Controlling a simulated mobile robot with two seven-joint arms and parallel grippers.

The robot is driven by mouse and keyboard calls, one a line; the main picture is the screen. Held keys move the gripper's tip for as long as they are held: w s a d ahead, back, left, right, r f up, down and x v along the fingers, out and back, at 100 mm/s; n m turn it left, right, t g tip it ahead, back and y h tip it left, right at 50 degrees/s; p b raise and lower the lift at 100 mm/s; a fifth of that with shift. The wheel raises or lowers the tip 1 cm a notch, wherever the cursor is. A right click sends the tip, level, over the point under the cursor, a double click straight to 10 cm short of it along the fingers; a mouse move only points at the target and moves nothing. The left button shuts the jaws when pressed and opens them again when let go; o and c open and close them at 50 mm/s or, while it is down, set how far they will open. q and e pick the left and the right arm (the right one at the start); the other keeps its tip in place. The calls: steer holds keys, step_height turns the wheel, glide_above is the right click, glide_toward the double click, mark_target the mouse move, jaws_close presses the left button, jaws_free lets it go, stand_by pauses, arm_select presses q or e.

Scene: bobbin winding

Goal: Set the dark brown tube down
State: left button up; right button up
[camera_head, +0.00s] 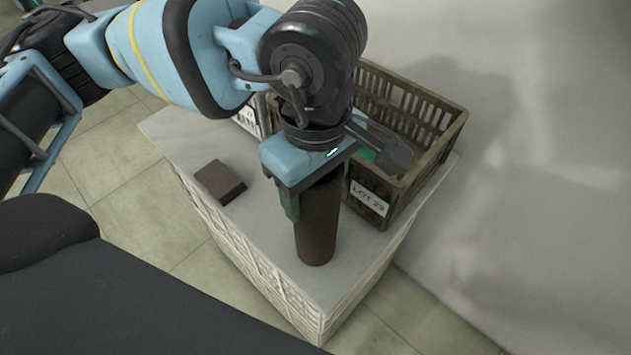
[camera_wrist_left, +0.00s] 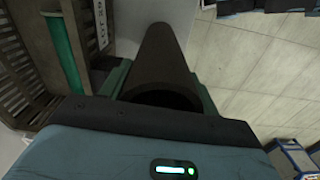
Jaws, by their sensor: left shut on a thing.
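The dark brown tube (camera_head: 316,228) is upright in my left gripper (camera_head: 318,190), close to the front corner of the pale table top (camera_head: 258,226). Its lower end is at or just above the surface; I cannot tell if it touches. The gripper is shut around its upper part from above. In the left wrist view the tube (camera_wrist_left: 164,58) runs away from the camera between the two fingers, with its dark open end nearest. My right gripper is not in view.
An olive crate (camera_head: 420,170) labelled LOT 29 stands right behind the tube, with a green tube (camera_wrist_left: 62,55) in it. A small dark brown block (camera_head: 219,182) lies to the left on the top. A wall stands at the right. The table's front edges are near the tube.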

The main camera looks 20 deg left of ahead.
arm_select(q)
steer(key=shift+f, duration=0.15)
steer(key=o, duration=1.3)
step_height(320, 180, up, 12)
steer(key=shift+r, duration=0.25)
